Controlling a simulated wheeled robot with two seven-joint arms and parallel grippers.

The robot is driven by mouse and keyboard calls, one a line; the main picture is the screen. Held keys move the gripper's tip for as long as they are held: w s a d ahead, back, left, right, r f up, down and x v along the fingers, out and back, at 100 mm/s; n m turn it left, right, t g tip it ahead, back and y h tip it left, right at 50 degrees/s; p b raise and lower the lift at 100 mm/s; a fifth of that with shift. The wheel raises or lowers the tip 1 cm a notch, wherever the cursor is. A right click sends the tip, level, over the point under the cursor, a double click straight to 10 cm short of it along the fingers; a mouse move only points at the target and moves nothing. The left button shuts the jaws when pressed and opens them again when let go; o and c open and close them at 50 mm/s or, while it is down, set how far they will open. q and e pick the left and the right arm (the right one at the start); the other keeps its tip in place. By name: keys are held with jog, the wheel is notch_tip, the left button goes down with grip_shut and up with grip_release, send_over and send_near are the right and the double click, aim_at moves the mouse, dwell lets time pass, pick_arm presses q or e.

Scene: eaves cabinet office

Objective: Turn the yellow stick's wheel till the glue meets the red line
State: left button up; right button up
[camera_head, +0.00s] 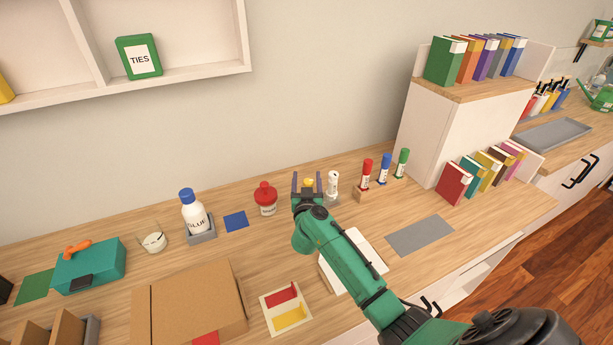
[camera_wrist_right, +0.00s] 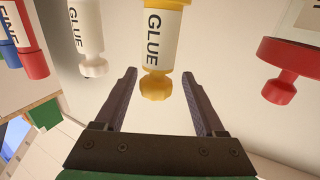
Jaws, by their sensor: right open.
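The yellow glue stick (camera_wrist_right: 158,40) shows in the right wrist view with a white "GLUE" label and a yellow wheel (camera_wrist_right: 156,86) at its end. My right gripper (camera_wrist_right: 159,75) is open, with one finger on each side of the wheel and a visible gap on both sides. In the head view my right gripper (camera_head: 308,178) is at the back of the desk, and only a small yellow part of the stick (camera_head: 308,183) shows between its fingers. The glue and any red line on this stick cannot be made out. My left gripper is not in view.
A white stick (camera_head: 333,184) stands close right of the gripper, a red-lidded pot (camera_head: 267,200) close left. Red (camera_head: 366,173), blue (camera_head: 384,168) and green (camera_head: 402,162) sticks stand further right. A glue bottle (camera_head: 195,214) stands left. A grey mat (camera_head: 420,236) lies bare at right.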

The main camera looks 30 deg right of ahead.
jog(key=shift+w+d, duration=0.4)
jog(key=shift+w, duration=0.2)
jog(key=shift+w+d, duration=0.1)
jog(key=shift+d, duration=0.15)
jog(key=shift+r, duration=0.1)
jog(key=shift+c, duration=0.4)
grip_shut()
jog(key=n+t+y+p, duration=0.1)
jog(key=n+y+p, duration=0.1)
jog(key=y, duration=0.2)
jog(key=a+n+t+y+p, duration=0.1)
jog(key=n+y, duration=0.2)
jog(key=y, duration=0.1)
jog(key=shift+w+a+p, duration=0.2)
jog(key=shift+p, duration=0.15)
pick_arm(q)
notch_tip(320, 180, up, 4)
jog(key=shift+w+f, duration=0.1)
